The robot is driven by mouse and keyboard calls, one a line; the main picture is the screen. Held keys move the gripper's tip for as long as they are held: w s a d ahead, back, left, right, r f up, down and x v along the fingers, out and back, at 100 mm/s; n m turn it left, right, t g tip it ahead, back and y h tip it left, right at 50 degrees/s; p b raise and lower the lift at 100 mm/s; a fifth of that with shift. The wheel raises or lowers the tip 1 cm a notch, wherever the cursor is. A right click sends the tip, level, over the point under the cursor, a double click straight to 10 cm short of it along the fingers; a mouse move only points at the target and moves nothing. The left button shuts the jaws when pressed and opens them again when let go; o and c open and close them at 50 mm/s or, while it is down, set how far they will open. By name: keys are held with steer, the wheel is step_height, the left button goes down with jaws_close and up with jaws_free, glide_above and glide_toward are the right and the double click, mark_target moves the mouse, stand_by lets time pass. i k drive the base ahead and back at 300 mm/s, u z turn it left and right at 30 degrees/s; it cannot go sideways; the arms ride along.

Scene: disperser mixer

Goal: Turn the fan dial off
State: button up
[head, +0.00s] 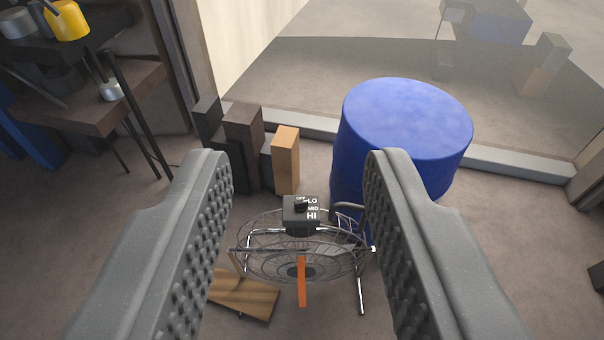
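The fan (340,262) stands on the floor ahead, with a round wire cage, metal legs and an orange strip hanging at its front. A dark control box (300,222) sits on top of it, with the markings OFF, LO, MED and HI. The small black dial (300,204) is on that box, near the OFF and LO markings. Its exact setting is too small to tell. My gripper (298,165) is open and empty. Its two grey studded fingers are wide apart, with the fan and dial seen between them, not touching either finger.
A blue drum (408,118) stands just behind and right of the fan. Dark blocks and a tan block (286,160) stand behind it to the left. A wooden board (240,298) lies at the lower left. Shelves (105,112) with a yellow kettle (66,20) are at the far left.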

mark_target(301, 205)
steer(key=i, duration=1.4)
